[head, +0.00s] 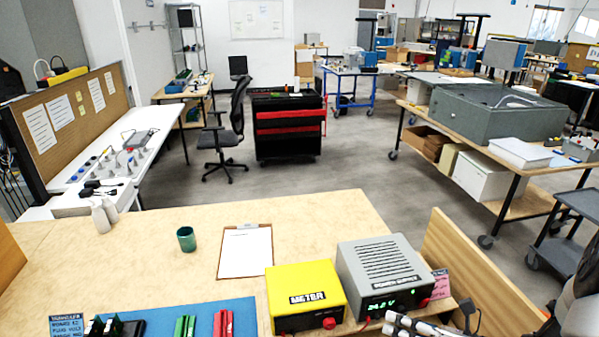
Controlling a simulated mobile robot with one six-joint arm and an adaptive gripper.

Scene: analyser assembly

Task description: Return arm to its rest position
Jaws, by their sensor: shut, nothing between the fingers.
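My gripper (396,322) shows in part at the bottom right edge of the head view. It is shut and empty, in front of the grey power supply (385,272), which has a lit green display. Part of my arm (581,305) shows at the far right edge. The rest of the arm is cut off by the frame. A yellow meter box (305,290) stands left of the power supply on the wooden bench (150,255).
A blue mat (203,318) with green and red parts lies at the front. A wooden side panel (475,265) rises at the bench's right edge. The bench's middle left is clear.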

